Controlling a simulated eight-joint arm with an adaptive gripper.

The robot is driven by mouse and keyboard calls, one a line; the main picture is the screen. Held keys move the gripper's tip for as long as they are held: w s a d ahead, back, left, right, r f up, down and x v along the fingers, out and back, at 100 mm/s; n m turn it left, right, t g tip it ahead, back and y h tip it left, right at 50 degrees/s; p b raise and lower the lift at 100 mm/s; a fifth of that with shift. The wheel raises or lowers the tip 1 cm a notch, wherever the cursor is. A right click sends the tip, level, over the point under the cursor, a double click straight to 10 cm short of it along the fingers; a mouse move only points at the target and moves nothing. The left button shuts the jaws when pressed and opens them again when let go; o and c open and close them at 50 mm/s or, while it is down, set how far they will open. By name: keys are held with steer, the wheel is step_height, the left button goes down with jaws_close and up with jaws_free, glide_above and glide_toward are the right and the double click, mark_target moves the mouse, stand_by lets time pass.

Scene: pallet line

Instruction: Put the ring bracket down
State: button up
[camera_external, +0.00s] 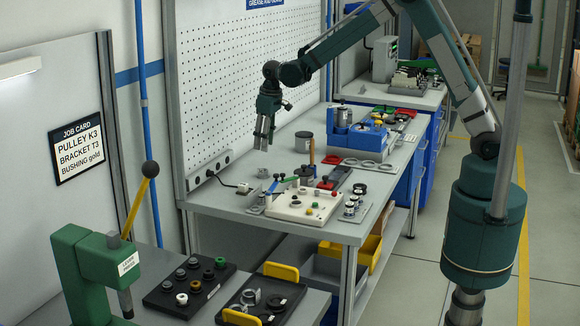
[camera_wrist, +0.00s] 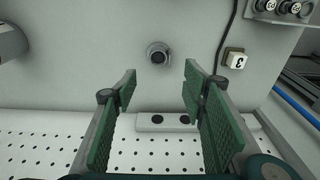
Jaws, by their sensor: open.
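My gripper (camera_external: 263,147) is raised above the far part of the workbench, near the pegboard, with its fingers pointing down. In the wrist view its two green-padded fingers (camera_wrist: 160,78) are apart, with nothing between them. A small grey ring-shaped part (camera_wrist: 158,53) with a dark centre rests on the bench, beyond the fingertips and apart from them. It looks like the ring bracket. It also shows in the external view (camera_external: 262,173), below my gripper.
A white block marked 3 (camera_wrist: 235,59) sits near a dark cable. A power strip (camera_wrist: 165,121) runs along the pegboard (camera_wrist: 60,150). A white fixture board (camera_external: 285,212) and a grey cylinder (camera_external: 303,142) stand nearby. Bare bench surrounds the ring-shaped part.

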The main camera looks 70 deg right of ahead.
steer(key=shift+r, duration=0.1)
stand_by(0.6)
steer(key=s+a+r+t, duration=0.2)
steer(key=s+r+t, duration=0.1)
steer(key=s+r, duration=1.8)
steer(key=s+f+t, duration=0.1)
steer(key=s, duration=1.2)
steer(key=s+a+f+t, duration=0.1)
steer(key=s+f, duration=0.1)
steer(key=s, duration=1.1)
steer(key=shift+s+a+t, duration=0.2)
steer(key=shift+a+t, duration=0.1)
steer(key=shift+t, duration=0.1)
steer(key=shift+c, duration=1.2)
steer(key=shift+w+a+r, duration=0.1)
